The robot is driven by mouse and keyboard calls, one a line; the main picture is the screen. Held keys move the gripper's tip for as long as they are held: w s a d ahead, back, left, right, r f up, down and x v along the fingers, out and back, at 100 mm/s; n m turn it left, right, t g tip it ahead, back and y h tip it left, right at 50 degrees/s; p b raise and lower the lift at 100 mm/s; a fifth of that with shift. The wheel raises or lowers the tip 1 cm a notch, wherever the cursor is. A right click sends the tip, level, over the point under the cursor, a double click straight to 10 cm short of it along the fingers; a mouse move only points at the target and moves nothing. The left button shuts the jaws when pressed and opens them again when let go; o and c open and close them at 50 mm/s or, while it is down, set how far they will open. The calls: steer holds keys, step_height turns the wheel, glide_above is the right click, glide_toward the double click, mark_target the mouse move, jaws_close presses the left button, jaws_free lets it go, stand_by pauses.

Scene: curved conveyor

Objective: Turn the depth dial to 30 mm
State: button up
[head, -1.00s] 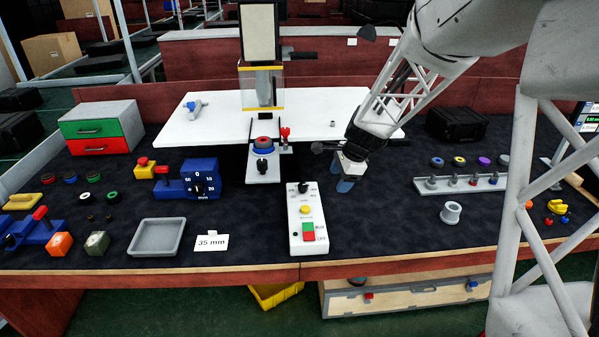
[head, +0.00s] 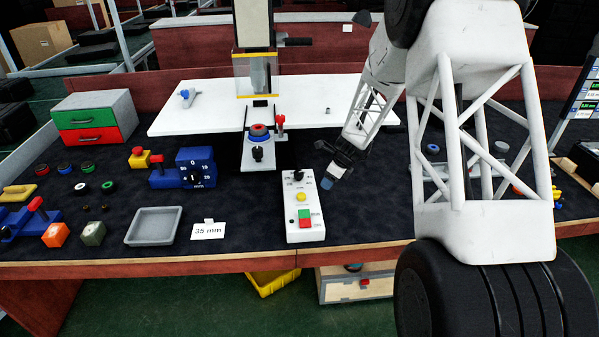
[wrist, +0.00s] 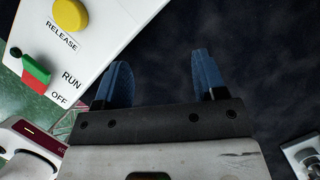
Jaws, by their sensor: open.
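A blue block with a black dial (head: 195,174) stands left of centre in the head view. Its face has numbers and "mm"; the exact pointer setting is too small to read. A white control box (head: 304,235) stands at centre with a black knob (head: 298,175) on its far end, a yellow button (head: 302,197) and a green and red RUN/OFF switch. My gripper (head: 327,182) is just right of the box's far end, apart from the blue block. In the wrist view its two blue fingers (wrist: 160,82) are spread and empty, with the box's RELEASE button (wrist: 70,14) at upper left.
A white card reading "35 mm" (head: 209,231) stands near the front edge. A grey tray (head: 153,240) is left of it. Dark mat lies clear between blue block and box. My arm hides much of the right.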

mark_target(299, 172)
stand_by(0.4)
steer(key=w+a, duration=0.2)
steer(key=a, duration=0.1)
steer(key=w+a, duration=0.2)
steer(key=a, duration=0.1)
steer(key=w+a, duration=0.2)
steer(key=a, duration=0.2)
steer(key=shift+w, duration=0.2)
steer(key=shift+w+a+f, duration=0.1)
steer(key=shift+a+f, duration=0.15)
steer(key=shift+f, duration=0.35)
steer(key=c, duration=0.9)
